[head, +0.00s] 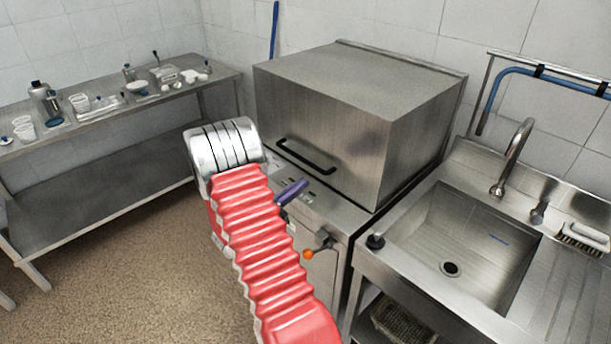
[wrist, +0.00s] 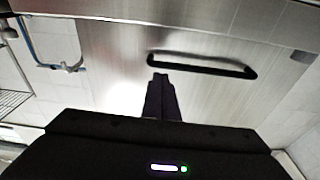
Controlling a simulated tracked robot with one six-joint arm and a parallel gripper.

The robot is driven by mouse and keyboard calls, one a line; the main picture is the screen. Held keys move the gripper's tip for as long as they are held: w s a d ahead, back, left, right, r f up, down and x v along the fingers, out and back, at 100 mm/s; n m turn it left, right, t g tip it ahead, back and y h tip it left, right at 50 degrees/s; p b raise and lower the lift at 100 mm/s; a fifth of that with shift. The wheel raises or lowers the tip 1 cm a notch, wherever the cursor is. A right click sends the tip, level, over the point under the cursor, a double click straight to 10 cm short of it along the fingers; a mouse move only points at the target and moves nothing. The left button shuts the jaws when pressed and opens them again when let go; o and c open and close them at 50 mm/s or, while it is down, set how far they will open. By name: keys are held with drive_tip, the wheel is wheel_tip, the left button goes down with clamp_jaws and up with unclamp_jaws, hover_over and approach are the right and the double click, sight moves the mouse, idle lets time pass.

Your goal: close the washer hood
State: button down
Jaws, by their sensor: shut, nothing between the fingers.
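The washer hood (head: 325,115) is a large brushed steel box in the head view. It sits down on the washer's base, its lower front edge at the steel ledge. Its black bar handle (head: 306,157) is on the front face. The handle also shows in the wrist view (wrist: 205,65). My gripper (head: 298,186) shows in the head view as a small dark purple shape below the handle, partly hidden by my red arm. In the wrist view its dark fingers (wrist: 160,80) are together and empty, with tips close to the handle. I cannot tell whether they touch it.
A steel sink (head: 470,240) with a tap (head: 512,158) and a brush (head: 582,238) stands right of the washer. A steel table (head: 110,115) with bottles and cups is at the left. An orange knob (head: 308,254) is on the washer's front. The floor at lower left is clear.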

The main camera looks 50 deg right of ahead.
drive_tip(key=shift+w+a+f, duration=0.15)
drive_tip(key=shift+a+f, duration=0.75)
drive_tip(key=shift+f, duration=0.3)
drive_tip(key=s+a+r+n+g+y, duration=0.1)
drive_tip(key=s+a+r+n+y, duration=0.2)
drive_tip(key=s+a+r+y, duration=0.25)
drive_tip(key=s+a+r+n+g+y, duration=0.1)
drive_tip(key=s+a+r+n+y, duration=0.2)
drive_tip(key=a+r, duration=0.4)
drive_tip(key=s+a+r+n+t+y, duration=0.1)
drive_tip(key=a+r+n+t+y, duration=0.1)
drive_tip(key=a, duration=0.8)
drive_tip(key=s+a+r+n+t+y, duration=0.1)
drive_tip(key=s+a+n+t+y, duration=0.1)
drive_tip(key=a+n+t+y, duration=0.3)
drive_tip(key=s+a+r+n+t+y, duration=0.1)
drive_tip(key=a+n, duration=0.6)
drive_tip(key=a, duration=0.7)
drive_tip(key=r+t+y, duration=0.1)
drive_tip(key=t+y, duration=0.1)
drive_tip(key=y, duration=0.1)
drive_tip(key=shift+s+a+r+t, duration=0.3)
drive_tip(key=shift+s+a+r, duration=0.05)
drive_tip(key=shift+s, duration=0.05)
